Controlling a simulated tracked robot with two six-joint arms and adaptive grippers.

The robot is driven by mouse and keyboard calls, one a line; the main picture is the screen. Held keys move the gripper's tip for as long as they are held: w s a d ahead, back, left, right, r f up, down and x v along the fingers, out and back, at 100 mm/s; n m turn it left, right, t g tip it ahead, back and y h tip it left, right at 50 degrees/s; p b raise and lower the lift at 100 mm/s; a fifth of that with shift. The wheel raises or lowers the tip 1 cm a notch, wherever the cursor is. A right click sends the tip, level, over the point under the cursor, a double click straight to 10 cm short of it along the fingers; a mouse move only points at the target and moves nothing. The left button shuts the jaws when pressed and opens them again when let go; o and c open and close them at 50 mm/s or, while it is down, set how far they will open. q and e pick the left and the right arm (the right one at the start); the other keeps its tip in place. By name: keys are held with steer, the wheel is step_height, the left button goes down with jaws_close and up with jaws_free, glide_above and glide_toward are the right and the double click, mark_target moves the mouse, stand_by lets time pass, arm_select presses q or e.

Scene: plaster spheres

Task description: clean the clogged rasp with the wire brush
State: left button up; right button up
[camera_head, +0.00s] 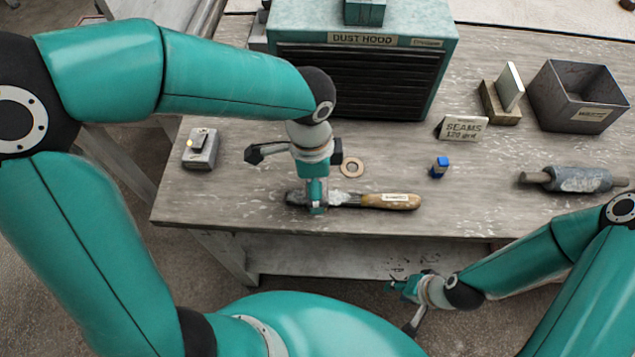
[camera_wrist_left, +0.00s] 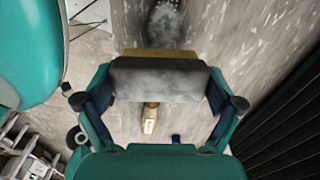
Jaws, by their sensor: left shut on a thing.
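A tool with a labelled wooden handle (camera_head: 392,201), seemingly the rasp, lies along the front of the workbench. Its handle points right, and it also shows in the left wrist view (camera_wrist_left: 150,118). My left gripper (camera_head: 317,205) is over the tool's left part, pointing down. In the left wrist view it is shut on a dusty grey block with a tan wooden edge (camera_wrist_left: 160,80), apparently the wire brush. This block hides much of the tool; contact between them cannot be told. My right gripper (camera_head: 408,287) is low in front of the bench, away from both; its fingers are too small to judge.
The dust hood (camera_head: 365,80) stands behind my left gripper. A ring (camera_head: 352,167) and blue block (camera_head: 438,168) lie near the tool. A roller-like thing (camera_head: 575,180), sign (camera_head: 463,128) and open metal box (camera_head: 578,97) stand right. A small grey block (camera_head: 201,148) is left.

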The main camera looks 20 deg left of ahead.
arm_select(q)
steer(key=shift+f, duration=0.15)
steer(key=shift+f+b, duration=0.65)
stand_by(0.4)
steer(key=shift+r, duration=0.1)
steer(key=shift+w+a, duration=0.1)
steer(key=shift+w, duration=0.15)
steer(key=shift+w+a+p, duration=0.3)
steer(key=shift+w+p, duration=0.05)
steer(key=shift+w, duration=0.45)
steer(key=shift+s, duration=0.15)
